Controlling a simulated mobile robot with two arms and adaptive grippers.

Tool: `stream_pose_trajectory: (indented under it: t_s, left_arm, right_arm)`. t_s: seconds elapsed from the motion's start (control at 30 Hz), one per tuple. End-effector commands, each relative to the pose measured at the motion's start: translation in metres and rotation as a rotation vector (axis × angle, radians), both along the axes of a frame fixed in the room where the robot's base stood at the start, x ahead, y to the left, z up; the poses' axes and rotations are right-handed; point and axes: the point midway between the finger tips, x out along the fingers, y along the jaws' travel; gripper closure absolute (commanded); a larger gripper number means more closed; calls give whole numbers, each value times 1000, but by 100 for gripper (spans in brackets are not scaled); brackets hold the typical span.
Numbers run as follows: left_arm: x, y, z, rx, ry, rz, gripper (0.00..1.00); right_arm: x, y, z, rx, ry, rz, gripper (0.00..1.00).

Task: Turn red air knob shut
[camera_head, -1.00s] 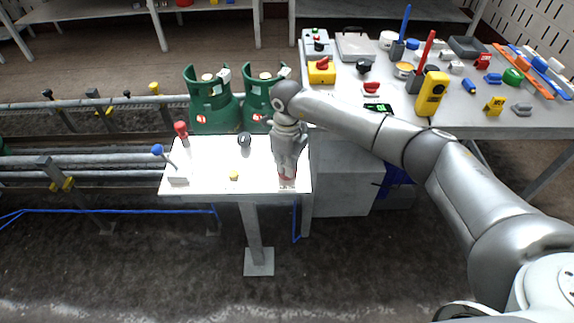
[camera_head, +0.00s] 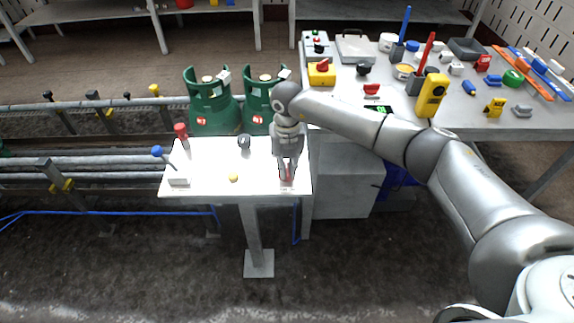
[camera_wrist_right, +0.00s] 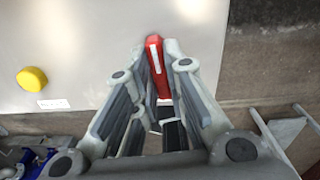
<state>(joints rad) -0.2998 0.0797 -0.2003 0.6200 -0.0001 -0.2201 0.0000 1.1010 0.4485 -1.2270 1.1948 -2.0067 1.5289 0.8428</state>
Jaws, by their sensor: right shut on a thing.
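The red air knob (camera_wrist_right: 156,62) is a red bar with a white stripe, at the front right corner of the white panel (camera_head: 207,168). In the right wrist view it stands between the fingertips of my right gripper (camera_wrist_right: 158,72), which is shut on it. In the head view my right gripper (camera_head: 287,176) points down at that corner and hides most of the knob; only a little red (camera_head: 289,171) shows between the fingers. My left gripper is not in view.
On the panel are a yellow button (camera_head: 233,178), a black knob (camera_head: 244,142), a blue-tipped lever (camera_head: 158,151) and a red-tipped lever (camera_head: 181,131). Green gas cylinders (camera_head: 207,105) stand behind. A cluttered table (camera_head: 455,115) is at the right.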

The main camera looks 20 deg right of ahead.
Motion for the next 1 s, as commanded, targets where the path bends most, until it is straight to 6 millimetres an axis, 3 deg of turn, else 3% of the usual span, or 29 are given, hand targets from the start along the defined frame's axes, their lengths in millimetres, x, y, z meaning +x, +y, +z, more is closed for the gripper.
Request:
stream_pose_trajectory:
  t_s: [0.3,0.83,0.87,1.0]
  left_arm:
    - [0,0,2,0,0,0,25]
    - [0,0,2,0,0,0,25]
    - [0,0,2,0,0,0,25]
    - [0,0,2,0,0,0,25]
  right_arm:
    - [1,0,2,1,-2,-116,100]
    - [1,0,1,1,-3,-140,100]
    - [1,0,1,1,-3,-140,85]
    - [1,0,1,1,-2,-138,67]
